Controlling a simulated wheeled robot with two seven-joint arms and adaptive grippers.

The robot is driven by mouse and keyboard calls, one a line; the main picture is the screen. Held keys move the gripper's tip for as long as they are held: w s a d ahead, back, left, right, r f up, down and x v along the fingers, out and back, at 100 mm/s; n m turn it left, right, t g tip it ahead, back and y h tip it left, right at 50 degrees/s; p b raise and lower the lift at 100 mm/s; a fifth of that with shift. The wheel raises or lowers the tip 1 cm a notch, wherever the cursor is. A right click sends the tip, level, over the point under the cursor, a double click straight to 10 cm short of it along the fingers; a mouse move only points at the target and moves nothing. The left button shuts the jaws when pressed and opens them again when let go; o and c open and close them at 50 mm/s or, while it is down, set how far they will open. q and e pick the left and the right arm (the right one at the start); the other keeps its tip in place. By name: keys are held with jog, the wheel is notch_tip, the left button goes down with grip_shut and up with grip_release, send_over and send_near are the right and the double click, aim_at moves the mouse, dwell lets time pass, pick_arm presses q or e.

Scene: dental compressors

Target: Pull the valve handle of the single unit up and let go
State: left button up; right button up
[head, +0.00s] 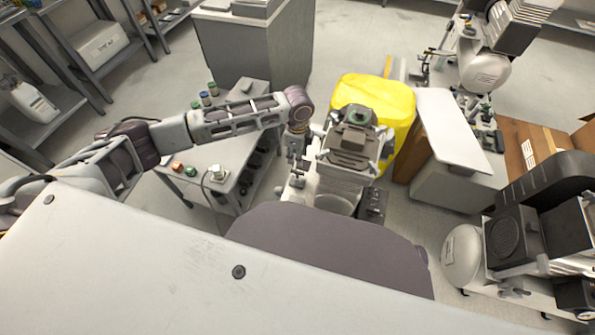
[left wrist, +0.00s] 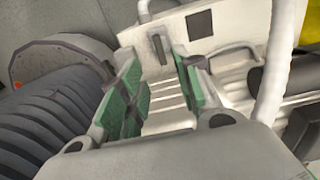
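The single unit (head: 340,165) is a pale compressor with a dark top, standing in front of a yellow-covered object in the head view. My left gripper (head: 297,150) points down at the unit's left side. In the left wrist view, my left gripper (left wrist: 158,85) has its green-padded fingers apart, with a gap between them. A small grey lever (left wrist: 160,48) shows beyond this gap, against the pale body of the unit (left wrist: 235,35). I cannot tell for sure that it is the valve handle. No contact with the fingers is clear. My right gripper is out of view.
A grey cart (head: 225,150) with small coloured caps stands left of the unit. The yellow cover (head: 385,95) is close behind it. A white panel (head: 450,120) and another compressor (head: 520,235) are at the right.

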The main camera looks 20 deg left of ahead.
aim_at(297, 172)
pick_arm(q)
notch_tip(297, 172, down, 9)
jog(key=shift+r+b, duration=0.1)
jog(key=shift+b, duration=1.15)
jog(key=shift+f, duration=0.8)
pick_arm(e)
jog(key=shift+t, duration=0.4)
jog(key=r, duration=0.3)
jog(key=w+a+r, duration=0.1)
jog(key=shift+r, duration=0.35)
pick_arm(q)
jog(key=shift+c, duration=0.3)
grip_shut()
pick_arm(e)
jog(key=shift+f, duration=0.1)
